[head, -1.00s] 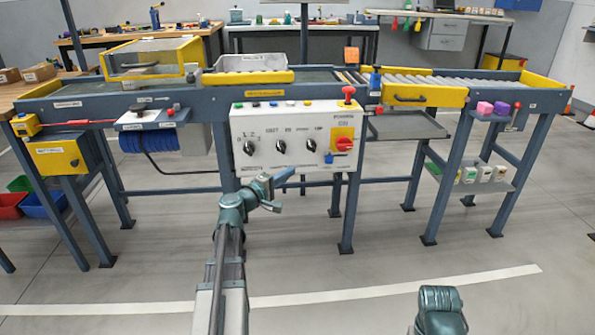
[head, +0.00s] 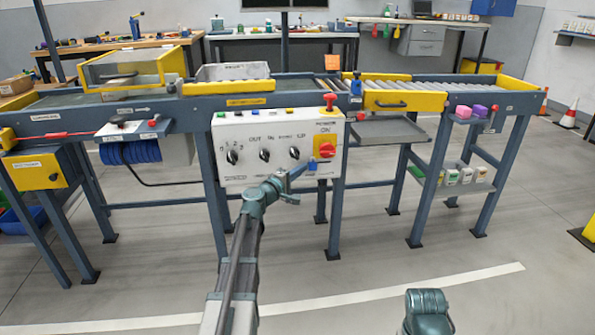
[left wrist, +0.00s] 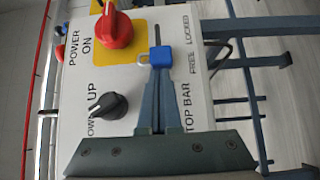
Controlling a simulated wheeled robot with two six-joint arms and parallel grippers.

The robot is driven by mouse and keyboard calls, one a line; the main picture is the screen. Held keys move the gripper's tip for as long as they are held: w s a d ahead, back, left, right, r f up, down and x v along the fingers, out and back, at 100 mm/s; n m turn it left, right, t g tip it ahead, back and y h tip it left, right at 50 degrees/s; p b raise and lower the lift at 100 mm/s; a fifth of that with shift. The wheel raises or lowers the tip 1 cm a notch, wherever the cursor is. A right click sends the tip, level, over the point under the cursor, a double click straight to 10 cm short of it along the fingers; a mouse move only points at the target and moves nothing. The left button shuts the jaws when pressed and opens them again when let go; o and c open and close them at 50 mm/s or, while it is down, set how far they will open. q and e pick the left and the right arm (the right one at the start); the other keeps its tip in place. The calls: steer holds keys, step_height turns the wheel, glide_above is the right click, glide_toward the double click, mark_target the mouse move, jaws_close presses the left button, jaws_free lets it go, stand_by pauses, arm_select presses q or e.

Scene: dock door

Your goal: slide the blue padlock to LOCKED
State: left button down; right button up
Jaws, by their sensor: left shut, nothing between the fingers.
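The blue padlock (left wrist: 160,57) sits on the white control panel (head: 230,165), beside the word FREE in the left wrist view. A dark slot (left wrist: 157,35) runs from it toward the word LOCKED. A pale loop shows at the padlock's side. In the head view the padlock is a small blue block (head: 312,166) below the red power knob. My left gripper (left wrist: 158,78) is shut and empty. Its fingertips are right at the padlock; I cannot tell whether they touch. In the head view my left gripper (head: 303,171) is at the panel's lower right.
The red power knob (left wrist: 113,28) on its yellow plate and a black selector knob (left wrist: 108,104) stand out close to my left fingers. The floor before the conveyor is clear.

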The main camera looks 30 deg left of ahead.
mark_target(313, 165)
arm_select(q)
steer(key=w+d, duration=0.1)
steer(key=d, duration=0.1)
steer(key=w+d, duration=0.1)
steer(key=d, duration=0.1)
steer(key=shift+w, duration=0.4)
